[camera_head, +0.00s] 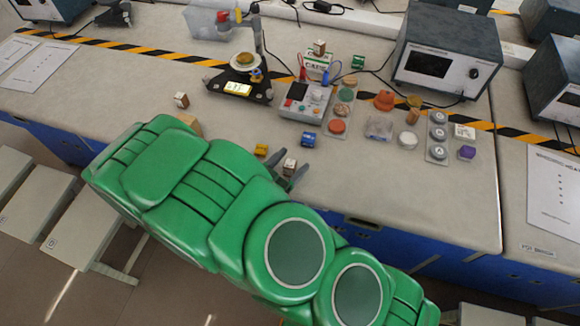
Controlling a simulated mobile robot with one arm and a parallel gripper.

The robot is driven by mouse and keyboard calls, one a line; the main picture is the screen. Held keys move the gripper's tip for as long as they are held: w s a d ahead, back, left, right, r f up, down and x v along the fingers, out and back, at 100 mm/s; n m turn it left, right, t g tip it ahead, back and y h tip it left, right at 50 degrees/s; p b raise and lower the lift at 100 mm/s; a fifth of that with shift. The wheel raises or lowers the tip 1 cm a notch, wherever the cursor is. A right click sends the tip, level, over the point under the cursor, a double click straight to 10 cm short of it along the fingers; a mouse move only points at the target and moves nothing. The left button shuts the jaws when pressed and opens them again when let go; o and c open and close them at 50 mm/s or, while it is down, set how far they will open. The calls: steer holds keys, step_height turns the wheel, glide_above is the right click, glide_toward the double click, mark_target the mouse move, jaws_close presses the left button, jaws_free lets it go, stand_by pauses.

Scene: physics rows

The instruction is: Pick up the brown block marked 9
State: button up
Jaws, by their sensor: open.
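My gripper (292,174) is at the table's front edge, its dark fingers open and partly hidden by my green arm. A small brown block with a pale face (290,165) is right at the fingertips; I cannot tell whether they touch it, and its mark is too small to read. A similar small brown and white block (181,99) stands at the left of the table. Another small brown block (319,46) sits on a white and green box at the back. I cannot read which block bears a 9.
A yellow block (261,150) and a blue block (308,138) are near my gripper. A tan block (190,125) lies behind my arm. A scale (240,87), a grey meter (305,100) and an instrument box (447,50) stand farther back.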

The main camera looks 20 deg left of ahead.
mark_target(290, 163)
steer(key=shift+c, duration=0.5)
steer(key=c, duration=1)
steer(key=shift+r, duration=0.15)
steer(key=shift+r, duration=4.9)
